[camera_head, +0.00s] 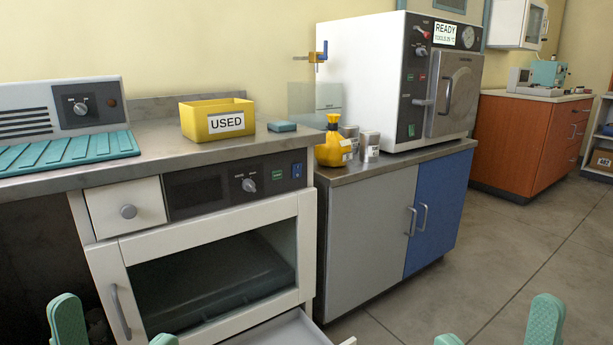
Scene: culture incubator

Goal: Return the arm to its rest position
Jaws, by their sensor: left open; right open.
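My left gripper (115,330) shows at the bottom left edge as two teal fingertips set wide apart. It is open, with nothing between the fingertips. My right gripper (497,330) shows at the bottom right edge, also with two teal fingertips wide apart and nothing between them. Both grippers are low in front of the furniture, and most of each is cut off by the lower edge of the picture. The arms behind them are out of view.
The white incubator front (210,275) has a dark glass window; a drawer (285,331) below it stands pulled out. A yellow USED bin (216,119) sits on the counter (165,152). A white autoclave (372,62) tops the grey-and-blue cabinet (372,240). Floor (480,270) at right is clear.

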